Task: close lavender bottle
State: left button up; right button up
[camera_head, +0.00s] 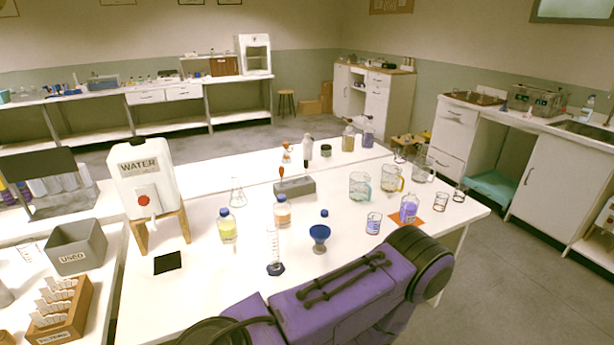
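The lavender bottle (408,209), a clear bottle of purple liquid, stands upright on an orange mat (441,229) toward the right of the white table. No blue cap shows clearly on its neck. A small blue cap (324,213) is visible just behind a blue funnel (319,232) in the middle of the table. A purple link of my arm crosses the front right of the table, below the bottle and apart from it in the picture. Neither gripper can be seen.
Blue-capped bottles of yellow liquid (227,229) and orange liquid (282,213) stand left of centre. A measuring cylinder (274,255), beakers (360,187) and a small glass (373,223) surround the middle. A water tank (146,182) stands at left.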

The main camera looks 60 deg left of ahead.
aim_at(409, 203)
jog(key=u, duration=1.3)
